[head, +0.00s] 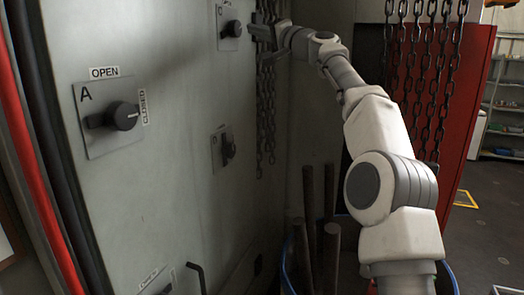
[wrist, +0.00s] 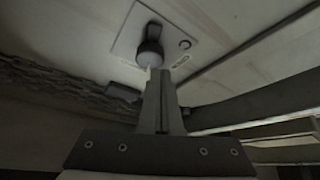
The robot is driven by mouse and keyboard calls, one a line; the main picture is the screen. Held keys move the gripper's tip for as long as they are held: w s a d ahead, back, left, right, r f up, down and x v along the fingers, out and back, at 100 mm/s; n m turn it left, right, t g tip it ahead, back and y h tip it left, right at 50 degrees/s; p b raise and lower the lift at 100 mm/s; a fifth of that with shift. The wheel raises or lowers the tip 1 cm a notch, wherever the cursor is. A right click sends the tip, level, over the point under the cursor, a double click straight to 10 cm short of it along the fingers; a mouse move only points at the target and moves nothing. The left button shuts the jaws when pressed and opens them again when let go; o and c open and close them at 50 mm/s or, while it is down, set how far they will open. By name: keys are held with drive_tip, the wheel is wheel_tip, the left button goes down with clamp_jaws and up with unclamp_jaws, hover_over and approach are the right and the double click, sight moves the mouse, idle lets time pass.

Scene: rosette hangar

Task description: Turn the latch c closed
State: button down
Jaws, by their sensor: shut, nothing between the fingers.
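Latch c is most likely the dark knob (head: 232,29) on a small plate at the top of the pale panel; its letter is too small to read surely. In the wrist view the knob (wrist: 150,50) sits on a pale plate (wrist: 128,40), beside a faint round letter and a small label. My gripper (head: 259,31) is at the right of this plate in the head view. In the wrist view my gripper (wrist: 158,74) is shut and empty, its tips just below the knob. I cannot tell whether they touch it.
Latch A (head: 122,116), with OPEN and CLOSED labels, is at the left of the panel. Another knob (head: 228,149) sits lower down. Chains (head: 266,120) hang beside my gripper, and more chains (head: 424,70) hang before a red cabinet (head: 465,110). Brown rods (head: 331,245) stand below.

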sight(229, 33)
drive_tip(key=shift+f, duration=0.1)
drive_tip(key=w+a+f+p, duration=0.2)
drive_tip(key=w+a+p, duration=0.1)
drive_tip(key=a+p, duration=0.1)
drive_tip(key=shift+w+a+p, duration=0.25)
drive_tip(key=shift+a+p, duration=0.05)
drive_tip(key=shift+a, duration=0.3)
drive_tip(key=shift+w+d+r, duration=0.15)
drive_tip(key=shift+w+d, duration=0.05)
idle(0.8)
drive_tip(key=shift+s+r, duration=0.15)
drive_tip(key=shift+r, duration=0.25)
drive_tip(key=shift+s+f+b, duration=0.1)
drive_tip(key=shift+f+b, duration=0.2)
drive_tip(key=shift+b, duration=0.1)
drive_tip(key=shift+s+a+b, duration=0.15)
drive_tip(key=shift+b, duration=0.15)
